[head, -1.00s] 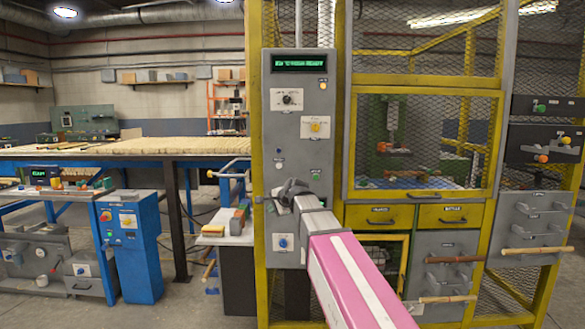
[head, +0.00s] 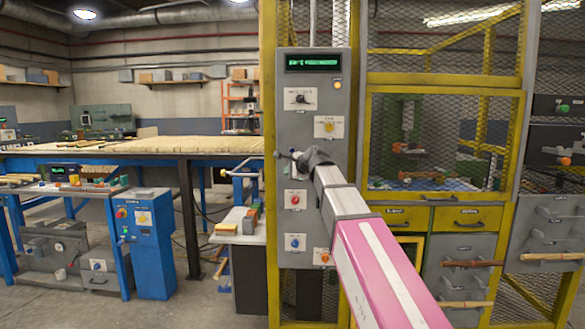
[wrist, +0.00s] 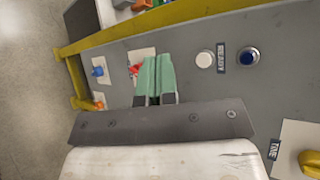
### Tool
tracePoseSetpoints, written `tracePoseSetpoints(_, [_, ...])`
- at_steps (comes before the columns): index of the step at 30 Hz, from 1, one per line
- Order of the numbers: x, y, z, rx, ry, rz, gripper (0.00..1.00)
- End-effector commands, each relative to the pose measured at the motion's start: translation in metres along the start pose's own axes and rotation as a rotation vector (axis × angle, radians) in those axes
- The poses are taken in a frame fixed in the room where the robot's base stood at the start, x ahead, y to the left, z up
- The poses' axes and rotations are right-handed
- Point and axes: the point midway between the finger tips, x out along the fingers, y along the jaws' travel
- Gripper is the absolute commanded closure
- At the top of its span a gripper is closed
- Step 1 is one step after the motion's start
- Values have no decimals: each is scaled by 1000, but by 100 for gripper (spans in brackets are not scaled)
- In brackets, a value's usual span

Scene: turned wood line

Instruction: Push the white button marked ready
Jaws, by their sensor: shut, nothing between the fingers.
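The white button (wrist: 205,59) is round and sits on the grey control panel (wrist: 285,88) in the wrist view. A dark label reading READY (wrist: 221,55) is beside it, between it and a blue button (wrist: 248,56). My gripper (wrist: 157,76) has its green fingers together and empty. In the wrist view its tips lie left of the white button, apart from it in the picture, near a red knob (wrist: 134,70). In the head view my gripper (head: 288,156) is in front of the panel (head: 340,130) and hides the white button. I cannot tell the gap to the panel.
A red knob (head: 295,199), a blue knob (head: 295,242) and a yellow knob (head: 329,127) are on the panel. A green-lit display (head: 312,62) is at its top. A yellow mesh cage (head: 445,195) stands right of it.

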Motion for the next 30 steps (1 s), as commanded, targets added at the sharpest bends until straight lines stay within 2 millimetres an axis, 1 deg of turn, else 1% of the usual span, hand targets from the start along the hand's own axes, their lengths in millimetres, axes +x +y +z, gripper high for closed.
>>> tracePoseSetpoints(8, [14, -10, -10, 0, 1, 1, 100])
tracePoseSetpoints(22, [53, -39, -38, 0, 1, 1, 100])
tracePoseSetpoints(26, [59, -43, -43, -1, 0, 1, 100])
tracePoseSetpoints(30, [61, -44, -44, -1, 0, 1, 100])
